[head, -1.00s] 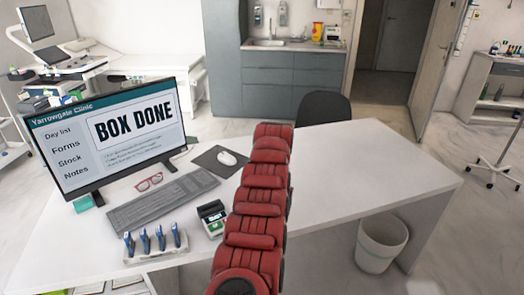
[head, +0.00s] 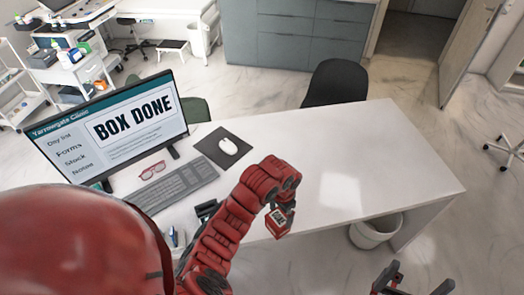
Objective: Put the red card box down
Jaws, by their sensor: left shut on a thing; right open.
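The red card box (head: 280,223) is small, with a white label and dark lettering. It hangs from my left gripper (head: 281,207), which is shut on it. In the head view the box appears over the front edge of the white desk (head: 345,160), right of the keyboard. I cannot tell how high it is above the desk, but no contact shows. My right gripper (head: 414,280) is open and empty at the bottom right, in front of the desk. My red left arm hides part of the desk's front left.
A monitor (head: 110,133) reading "BOX DONE", a keyboard (head: 172,187), red glasses (head: 153,170) and a mouse (head: 228,146) on a dark mat take the desk's left. Its middle and right are clear. A black chair (head: 335,84) stands behind, a white bin (head: 374,230) below the right end.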

